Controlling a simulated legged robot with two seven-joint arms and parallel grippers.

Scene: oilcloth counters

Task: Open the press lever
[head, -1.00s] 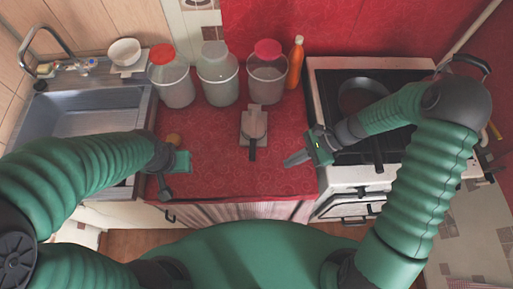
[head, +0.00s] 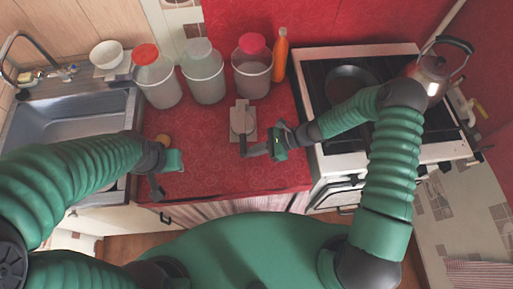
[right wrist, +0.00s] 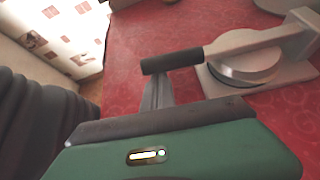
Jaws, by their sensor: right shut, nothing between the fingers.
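The press (head: 243,122) is a grey metal device with a round plate on a flat base, on the red counter. Its lever has a dark handle that points toward the counter's front edge; the lever lies down over the plate. In the right wrist view the press (right wrist: 250,66) shows at right, with its black handle (right wrist: 172,61) at centre. My right gripper (head: 257,151) is shut and empty, its fingertips close beside the handle. In the wrist view the fingers reach the handle; I cannot tell if they touch. My left gripper (head: 162,180) hangs over the counter's left side, jaw state unclear.
Several lidded jars (head: 204,75) and an orange bottle (head: 281,53) stand behind the press. A stove (head: 315,123) with a pan (head: 350,82) and a kettle (head: 431,72) is at right. A sink (head: 60,120) is at left.

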